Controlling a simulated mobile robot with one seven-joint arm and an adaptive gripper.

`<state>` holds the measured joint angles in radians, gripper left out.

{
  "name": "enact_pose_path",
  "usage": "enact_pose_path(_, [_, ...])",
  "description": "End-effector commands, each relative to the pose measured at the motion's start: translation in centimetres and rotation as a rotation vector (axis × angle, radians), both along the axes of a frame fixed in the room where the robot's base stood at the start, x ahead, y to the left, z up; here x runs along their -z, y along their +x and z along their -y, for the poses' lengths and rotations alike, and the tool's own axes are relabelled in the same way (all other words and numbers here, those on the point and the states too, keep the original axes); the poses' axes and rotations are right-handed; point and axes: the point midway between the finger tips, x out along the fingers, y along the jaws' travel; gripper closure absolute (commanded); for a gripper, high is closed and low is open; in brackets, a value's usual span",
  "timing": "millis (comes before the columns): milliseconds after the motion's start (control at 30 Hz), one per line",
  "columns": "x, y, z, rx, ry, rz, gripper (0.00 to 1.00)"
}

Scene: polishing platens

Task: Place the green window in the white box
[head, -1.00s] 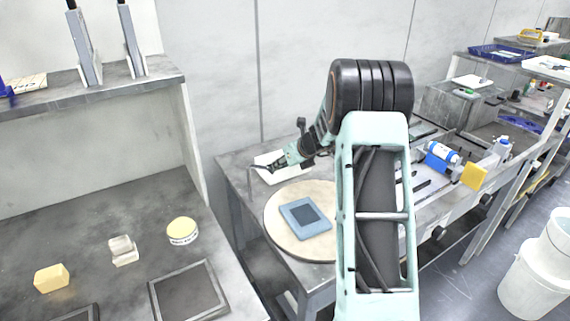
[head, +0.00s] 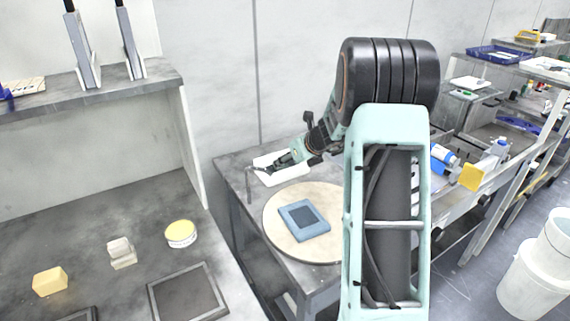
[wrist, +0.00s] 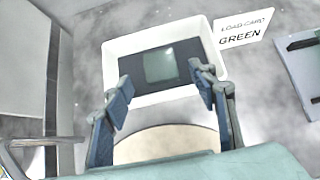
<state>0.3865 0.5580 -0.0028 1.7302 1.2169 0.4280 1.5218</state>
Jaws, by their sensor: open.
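The white box (wrist: 200,32) lies below my gripper in the wrist view and shows partly behind it in the head view (head: 268,180). A pale green, see-through square, the green window (wrist: 160,66), lies inside the box on a dark floor. My gripper (wrist: 163,82) is open, its two fingers apart over the near side of the box, with nothing between them. In the head view my gripper (head: 270,168) is over the box at the back of the table. Contact between fingers and box cannot be told.
A card reading "LOAD CARD GREEN" (wrist: 243,28) lies beside the box. A round beige platen (head: 285,245) with a blue frame (head: 290,209) is in front. A yellow block (head: 50,281), clear block (head: 122,252) and yellow-topped jar (head: 181,234) stand on the left bench.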

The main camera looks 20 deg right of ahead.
Motion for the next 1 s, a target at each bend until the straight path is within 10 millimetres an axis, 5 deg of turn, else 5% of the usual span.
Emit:
enact_pose_path(367, [-4.2,-4.0,0.8,0.0,0.0,0.001,0.47])
enact_pose_path(1000, [-4.6,-4.5,1.2,0.001,-0.011,0.001,0.47])
